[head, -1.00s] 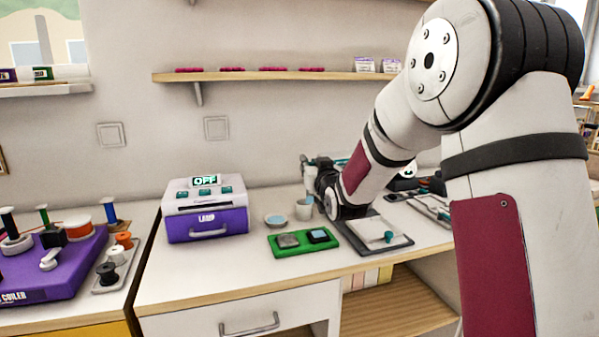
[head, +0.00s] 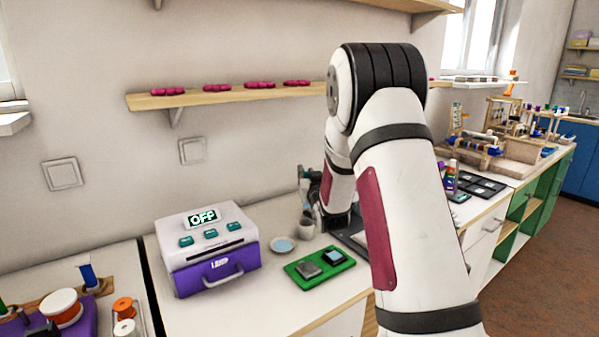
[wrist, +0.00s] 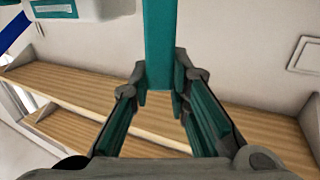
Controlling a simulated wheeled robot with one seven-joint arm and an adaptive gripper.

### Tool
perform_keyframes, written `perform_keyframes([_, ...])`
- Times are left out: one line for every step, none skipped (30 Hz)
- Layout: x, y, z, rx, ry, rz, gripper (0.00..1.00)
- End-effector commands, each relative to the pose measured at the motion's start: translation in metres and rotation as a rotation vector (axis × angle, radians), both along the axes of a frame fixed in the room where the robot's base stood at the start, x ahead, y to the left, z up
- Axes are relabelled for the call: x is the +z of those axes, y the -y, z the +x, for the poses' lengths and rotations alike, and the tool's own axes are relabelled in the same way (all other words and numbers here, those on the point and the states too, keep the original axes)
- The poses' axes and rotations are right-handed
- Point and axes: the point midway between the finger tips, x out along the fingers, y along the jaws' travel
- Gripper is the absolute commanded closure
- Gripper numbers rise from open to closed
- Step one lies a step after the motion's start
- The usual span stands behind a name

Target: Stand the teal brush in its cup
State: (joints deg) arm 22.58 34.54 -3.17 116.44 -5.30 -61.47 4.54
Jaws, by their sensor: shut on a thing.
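My gripper (wrist: 160,92) is shut on a teal bar, which looks like the handle of the teal brush (wrist: 159,40). The bar runs up out of the top of the wrist view, and its far end is out of sight. In the head view my gripper (head: 311,190) is mostly hidden behind my arm, above the back of the table. A small pale grey cup (head: 307,228) stands on the table just below and left of it. I cannot see whether anything is in the cup, and the brush is not clear in the head view.
A blue-topped dish (head: 283,245) and a green tray (head: 297,274) with two pads lie in front of the cup. A white and purple machine (head: 217,271) reading OFF stands to the left. A wall shelf (head: 215,97) is above. My arm hides the table's right part.

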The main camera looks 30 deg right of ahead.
Motion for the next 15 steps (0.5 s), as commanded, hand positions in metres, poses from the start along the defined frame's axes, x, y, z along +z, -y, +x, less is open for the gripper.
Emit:
perform_keyframes([-0.005,0.0,0.0,0.0,-0.001,0.0,1.0])
perform_keyframes([-0.008,0.0,0.001,0.0,-0.002,0.001,1.0])
perform_keyframes([-0.011,0.0,0.001,0.0,-0.002,0.001,1.0])
perform_keyframes([-0.014,0.0,0.001,0.0,-0.002,0.001,1.0])
perform_keyframes([-0.017,0.0,0.001,0.0,-0.002,0.001,1.0])
perform_keyframes([-0.02,0.0,0.001,0.001,-0.002,0.001,1.0])
perform_keyframes([-0.023,0.0,0.001,0.001,-0.002,0.001,1.0])
perform_keyframes([-0.026,0.0,0.001,0.001,-0.002,0.001,1.0])
perform_keyframes([-0.03,0.0,0.001,0.001,-0.002,0.001,1.0])
perform_keyframes([-0.032,0.0,0.001,0.001,-0.002,0.001,1.0])
perform_keyframes([-0.035,0.0,0.001,0.001,-0.002,0.001,1.0])
perform_keyframes([-0.038,0.0,0.001,0.001,-0.002,0.001,1.0])
perform_keyframes([-0.041,0.0,0.001,0.001,-0.001,0.0,1.0])
perform_keyframes([-0.043,0.0,0.001,0.001,-0.001,0.001,1.0])
perform_keyframes([-0.047,-0.001,0.001,0.001,-0.002,0.002,1.0])
